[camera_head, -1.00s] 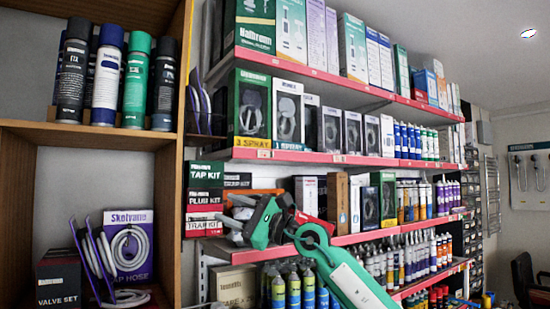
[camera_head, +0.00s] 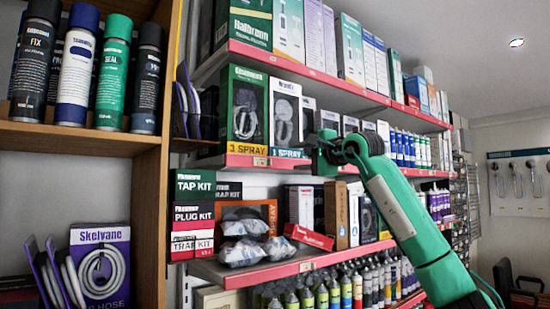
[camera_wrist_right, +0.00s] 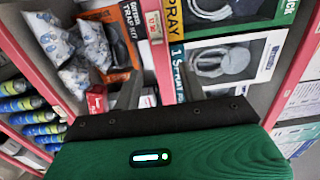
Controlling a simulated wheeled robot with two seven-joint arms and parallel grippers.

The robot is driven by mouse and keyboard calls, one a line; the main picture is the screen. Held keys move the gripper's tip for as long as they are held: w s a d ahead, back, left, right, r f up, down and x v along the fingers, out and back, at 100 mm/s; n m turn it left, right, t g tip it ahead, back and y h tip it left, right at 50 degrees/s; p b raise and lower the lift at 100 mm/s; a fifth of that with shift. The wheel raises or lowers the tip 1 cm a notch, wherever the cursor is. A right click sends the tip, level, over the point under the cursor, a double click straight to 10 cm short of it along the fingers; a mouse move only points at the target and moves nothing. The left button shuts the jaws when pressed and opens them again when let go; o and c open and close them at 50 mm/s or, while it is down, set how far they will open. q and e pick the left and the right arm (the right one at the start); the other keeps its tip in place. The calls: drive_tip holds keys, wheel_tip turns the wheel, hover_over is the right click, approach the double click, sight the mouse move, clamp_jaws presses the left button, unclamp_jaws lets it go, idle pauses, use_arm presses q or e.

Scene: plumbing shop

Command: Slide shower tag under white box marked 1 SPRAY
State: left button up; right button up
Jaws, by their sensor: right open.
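The white box marked 1 SPRAY (camera_head: 284,112) stands on the second shelf from the top, with a teal label at its lower front; it also shows in the wrist view (camera_wrist_right: 232,62). My right gripper (camera_head: 318,152) is open in front of that shelf's red edge, just right of the box. In the wrist view its two dark fingers (camera_wrist_right: 158,84) straddle the shelf edge near the teal label. A small white piece (camera_wrist_right: 148,98) shows between the fingers; I cannot tell whether it is the shower tag. My left gripper is not in view.
A green box marked 3 SPRAY (camera_head: 245,110) stands left of the white box. A wooden cabinet (camera_head: 150,220) stands at left. The aisle at right is open.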

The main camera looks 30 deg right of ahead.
sight(271, 162)
drive_tip(key=w+p, duration=0.1)
drive_tip(key=w, duration=0.1)
drive_tip(key=w+p, duration=0.1)
drive_tip(key=w, duration=0.4)
drive_tip(key=shift+w+a+p, duration=0.3)
drive_tip(key=shift+a+p, duration=0.1)
drive_tip(key=w+p, duration=0.1)
drive_tip(key=w, duration=0.2)
drive_tip(key=shift+w+a+p, duration=0.1)
drive_tip(key=shift+p, duration=0.3)
drive_tip(key=shift+w+f, duration=0.1)
drive_tip(key=shift+w, duration=0.3)
drive_tip(key=shift+w+f, duration=0.15)
drive_tip(key=c, duration=0.9)
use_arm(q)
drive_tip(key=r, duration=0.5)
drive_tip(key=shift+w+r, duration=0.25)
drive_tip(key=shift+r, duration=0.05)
use_arm(e)
clamp_jaws()
